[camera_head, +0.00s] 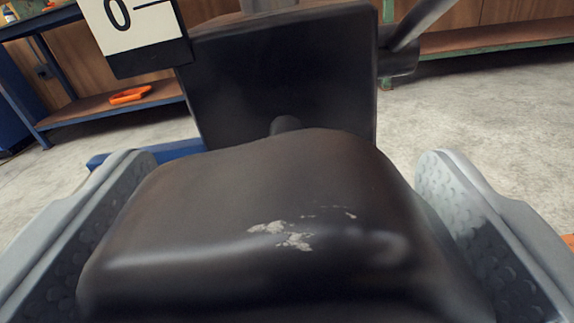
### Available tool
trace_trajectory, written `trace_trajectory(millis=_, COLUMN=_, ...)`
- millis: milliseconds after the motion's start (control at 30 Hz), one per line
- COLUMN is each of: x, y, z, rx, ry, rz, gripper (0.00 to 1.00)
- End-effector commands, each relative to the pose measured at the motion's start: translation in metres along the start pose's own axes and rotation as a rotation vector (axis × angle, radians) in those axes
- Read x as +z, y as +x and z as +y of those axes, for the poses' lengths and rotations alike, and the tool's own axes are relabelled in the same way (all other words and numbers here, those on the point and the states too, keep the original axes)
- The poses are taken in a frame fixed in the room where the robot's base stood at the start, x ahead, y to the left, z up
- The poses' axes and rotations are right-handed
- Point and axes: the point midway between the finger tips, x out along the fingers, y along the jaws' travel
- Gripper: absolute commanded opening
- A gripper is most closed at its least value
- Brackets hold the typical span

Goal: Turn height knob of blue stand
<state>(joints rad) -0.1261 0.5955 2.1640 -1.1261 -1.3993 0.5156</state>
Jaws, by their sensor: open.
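A large dark brown-black knob (275,225) with rounded edges and chipped pale patches fills the lower middle of the view, very close. My gripper (285,165) is open, with one grey, dimpled finger on each side of the knob. Some room shows beside the knob near the right fingertip; lower down I cannot tell whether the fingers touch it. A short shaft (286,125) runs from the knob to a dark block (285,75) behind it. A blue bar (180,150), apparently part of the stand, shows low behind the left finger.
A white scale plate (130,25) marked "0" is at the upper left of the block. A dark rod or lever (415,30) sticks out at its upper right. A blue-legged bench (55,85) with an orange item (130,95) stands behind left. Bare concrete floor (470,105) lies right.

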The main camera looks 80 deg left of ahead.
Motion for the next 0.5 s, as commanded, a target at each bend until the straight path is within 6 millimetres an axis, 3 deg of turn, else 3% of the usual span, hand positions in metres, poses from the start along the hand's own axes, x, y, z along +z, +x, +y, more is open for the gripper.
trace_trajectory(millis=167, x=-0.0001, y=0.0, z=0.0, rx=0.0, ry=0.0, rz=0.0, gripper=0.84)
trace_trajectory(millis=400, x=-0.0002, y=-0.0001, z=0.0, rx=0.0, ry=0.0, rz=0.0, gripper=0.41)
trace_trajectory(millis=500, x=-0.0002, y=-0.0001, z=0.0001, rx=0.0, ry=-0.001, rz=0.0, gripper=0.39)
